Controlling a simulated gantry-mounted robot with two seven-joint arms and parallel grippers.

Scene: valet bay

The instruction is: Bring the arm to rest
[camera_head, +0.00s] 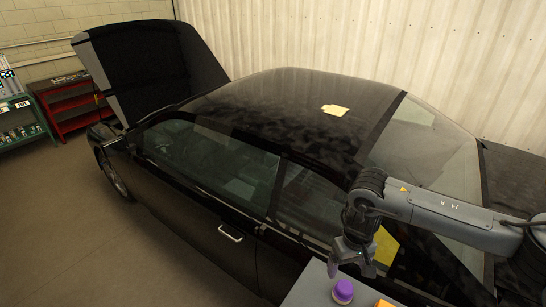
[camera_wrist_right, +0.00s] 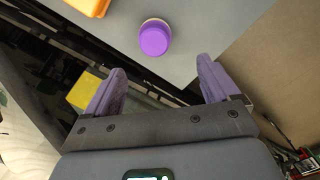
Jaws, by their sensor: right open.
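My right arm (camera_head: 450,216) comes in from the right in the head view, beside the black car's rear side. Its gripper (camera_head: 350,270) hangs pointing down above the edge of a grey surface. In the right wrist view the two purple fingers of the gripper (camera_wrist_right: 161,72) are spread apart with nothing between them. A purple-topped round object (camera_head: 343,291) stands on the grey surface, just beyond the fingertips and apart from them; it also shows in the right wrist view (camera_wrist_right: 154,39). My left gripper is not in view.
The black car (camera_head: 210,225) fills the middle, its hood raised (camera_head: 150,65). An orange object (camera_wrist_right: 90,5) is on the grey surface (camera_wrist_right: 220,30). Open floor (camera_head: 70,230) lies left.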

